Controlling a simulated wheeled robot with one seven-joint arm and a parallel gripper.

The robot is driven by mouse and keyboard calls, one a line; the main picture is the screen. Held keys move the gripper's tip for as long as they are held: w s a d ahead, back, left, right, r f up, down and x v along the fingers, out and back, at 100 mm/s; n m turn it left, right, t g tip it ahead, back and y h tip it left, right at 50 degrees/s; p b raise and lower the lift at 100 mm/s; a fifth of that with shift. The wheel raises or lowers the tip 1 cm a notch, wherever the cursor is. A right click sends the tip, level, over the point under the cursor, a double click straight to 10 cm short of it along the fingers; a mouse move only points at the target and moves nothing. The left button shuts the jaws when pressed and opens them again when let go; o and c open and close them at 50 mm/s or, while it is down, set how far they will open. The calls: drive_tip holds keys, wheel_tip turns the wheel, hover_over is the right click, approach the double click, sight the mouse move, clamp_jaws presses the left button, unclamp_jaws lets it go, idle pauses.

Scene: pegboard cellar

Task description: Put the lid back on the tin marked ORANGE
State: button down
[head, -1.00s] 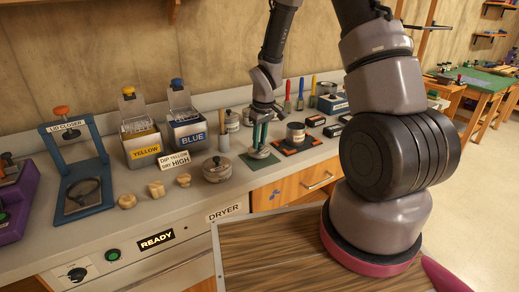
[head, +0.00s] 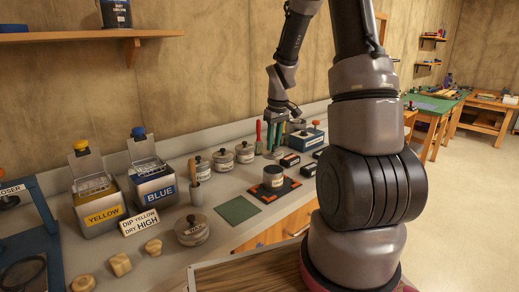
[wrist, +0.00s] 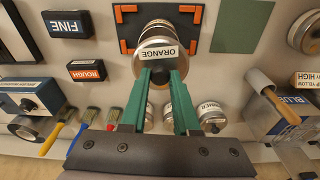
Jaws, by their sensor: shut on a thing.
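The tin marked ORANGE (head: 273,179) stands upright on a dark mat with orange corners. It also shows, with its label, in the wrist view (wrist: 157,32). My gripper (head: 276,146) is over or just beyond the tin, its green fingers pointing down. In the wrist view my gripper (wrist: 160,80) is closed on the dark knob of the lid (wrist: 160,72), at the tin's label end.
A bare green mat (head: 238,209) lies left of the tin. A lidded pot (head: 192,230) stands in front of it. Several small lidded tins (head: 223,160) stand behind. Black blocks (head: 290,159) and a blue box (head: 306,140) are at the right. Yellow (head: 103,205) and blue (head: 157,183) dip tanks stand left.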

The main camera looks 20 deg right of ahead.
sight(275, 152)
drive_tip(key=shift+d+f, duration=0.15)
drive_tip(key=shift+f, duration=3)
drive_tip(key=shift+f, duration=0.15)
drive_tip(key=shift+c, duration=0.5)
unclamp_jaws()
drive_tip(key=shift+r, duration=3.5)
